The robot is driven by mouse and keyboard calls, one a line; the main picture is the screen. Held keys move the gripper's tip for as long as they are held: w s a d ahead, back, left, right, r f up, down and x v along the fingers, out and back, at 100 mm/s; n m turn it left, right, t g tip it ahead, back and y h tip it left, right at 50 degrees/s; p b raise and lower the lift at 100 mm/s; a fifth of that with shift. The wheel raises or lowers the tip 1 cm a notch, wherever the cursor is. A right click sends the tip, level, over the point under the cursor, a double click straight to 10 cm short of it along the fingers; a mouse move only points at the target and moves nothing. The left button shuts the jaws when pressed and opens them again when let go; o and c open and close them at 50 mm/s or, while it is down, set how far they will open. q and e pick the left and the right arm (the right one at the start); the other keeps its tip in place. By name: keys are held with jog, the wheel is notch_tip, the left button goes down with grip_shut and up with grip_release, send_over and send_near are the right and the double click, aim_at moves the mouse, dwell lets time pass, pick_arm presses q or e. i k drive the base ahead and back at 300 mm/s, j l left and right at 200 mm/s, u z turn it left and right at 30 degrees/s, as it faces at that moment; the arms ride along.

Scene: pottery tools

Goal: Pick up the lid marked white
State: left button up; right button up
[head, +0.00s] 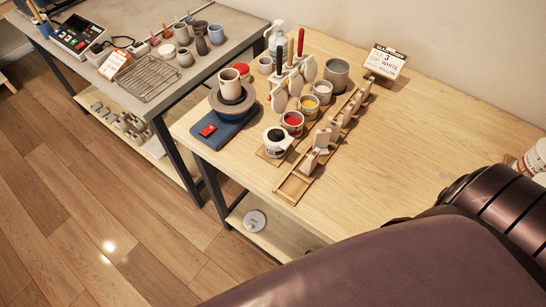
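I cannot read a lid marked white for certain in the head view. A round pale disc (254,220) with small unreadable dark marks lies on the lower shelf of the near table; it looks like a lid. Open glaze jars stand in a row on the table top: black (277,140), red (293,122), yellow (309,106) and one with a pale content (323,89). Neither of my grippers is in view.
A wooden rack (294,187) with upright pieces lies in front of the jars. A sign (385,61) stands behind. My dark body part covers the lower right.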

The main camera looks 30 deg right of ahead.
aim_at(254, 221)
jog(key=k+l+z, duration=0.15)
jog(key=k+l, duration=0.5)
jog(key=j+u, duration=0.2)
jog(key=u, duration=0.15)
jog(key=i+j+u, duration=0.15)
jog(key=u, duration=0.2)
